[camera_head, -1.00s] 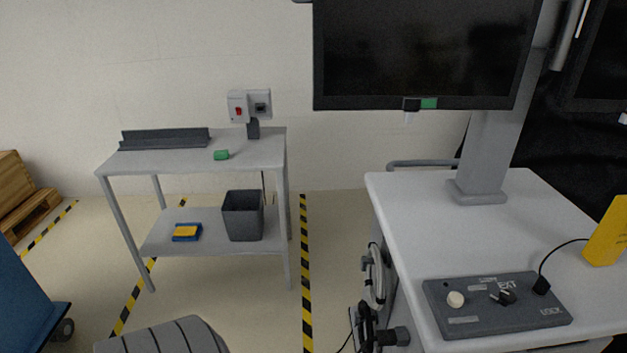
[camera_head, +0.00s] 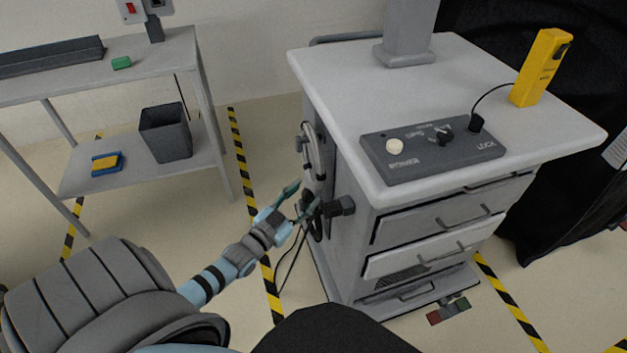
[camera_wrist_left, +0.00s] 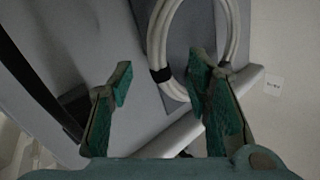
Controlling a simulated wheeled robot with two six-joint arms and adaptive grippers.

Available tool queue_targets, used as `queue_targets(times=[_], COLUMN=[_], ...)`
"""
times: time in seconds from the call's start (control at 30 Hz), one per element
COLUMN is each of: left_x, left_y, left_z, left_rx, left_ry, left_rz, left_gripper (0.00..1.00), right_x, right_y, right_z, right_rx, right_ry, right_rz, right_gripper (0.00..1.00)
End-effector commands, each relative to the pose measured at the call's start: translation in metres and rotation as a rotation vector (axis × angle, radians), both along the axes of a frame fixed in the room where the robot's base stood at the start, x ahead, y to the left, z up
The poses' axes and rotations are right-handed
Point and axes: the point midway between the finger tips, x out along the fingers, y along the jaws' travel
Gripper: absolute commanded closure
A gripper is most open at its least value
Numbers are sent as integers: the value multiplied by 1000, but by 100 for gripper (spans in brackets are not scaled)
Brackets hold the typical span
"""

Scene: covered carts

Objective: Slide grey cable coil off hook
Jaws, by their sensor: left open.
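The grey cable coil (camera_head: 312,150) hangs on the left side of the white-topped cart (camera_head: 452,82). In the left wrist view the coil (camera_wrist_left: 156,42) shows as pale loops with a black band. My left gripper (camera_head: 303,198) is open beside the cart's side, just below the coil in the head view. In the wrist view its fingers (camera_wrist_left: 160,72) are spread, and one side of the coil appears between them; the right finger overlaps the loops. I cannot tell whether they touch. The hook is not clearly seen. My right gripper is not in view.
Black cables (camera_head: 291,250) hang below the coil, close to my gripper. A black knob-like part (camera_head: 342,206) sticks out from the cart. A control panel (camera_head: 432,150) and a yellow device (camera_head: 541,68) sit on top. A grey shelf table (camera_head: 80,77) stands left, with floor between.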

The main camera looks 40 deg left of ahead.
Motion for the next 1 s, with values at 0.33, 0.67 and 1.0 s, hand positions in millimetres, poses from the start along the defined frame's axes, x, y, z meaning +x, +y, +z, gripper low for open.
queue_targets(times=[0.33,0.67,1.0], left_x=[62,64,63], left_y=[0,0,0], left_z=[-3,-1,-2], left_rx=[0,0,0], left_ry=[2,3,3], left_rz=[1,0,0], left_gripper=[55,67,100], right_x=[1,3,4], right_y=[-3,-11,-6], right_z=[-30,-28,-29], right_rx=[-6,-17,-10], right_ry=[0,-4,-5], right_rz=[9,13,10], right_gripper=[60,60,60])
